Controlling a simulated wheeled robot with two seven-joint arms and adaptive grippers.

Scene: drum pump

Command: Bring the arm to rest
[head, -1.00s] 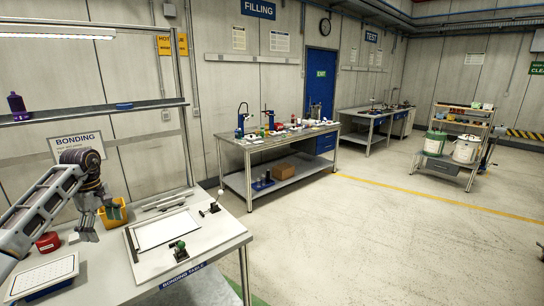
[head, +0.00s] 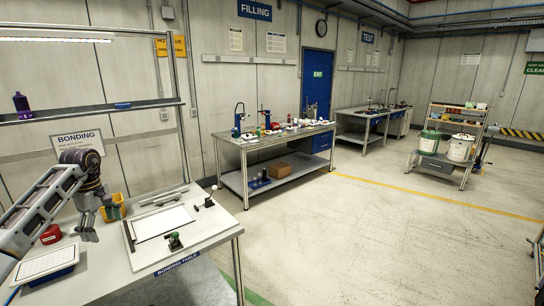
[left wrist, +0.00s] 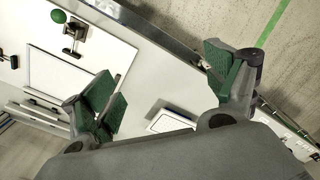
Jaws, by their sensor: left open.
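My left arm comes in from the left in the head view. Its gripper (head: 87,232) hangs over the bonding table (head: 215,236), pointing down, between the red container and the white framed plate. In the left wrist view the left gripper (left wrist: 168,85) has its green-padded fingers spread wide apart with nothing between them. The table top, the framed plate (left wrist: 70,68) and a green-knobbed clamp (left wrist: 72,34) show beyond the fingers. My right gripper is in neither view.
A filling bench (head: 275,143) stands behind. The floor to the right is open.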

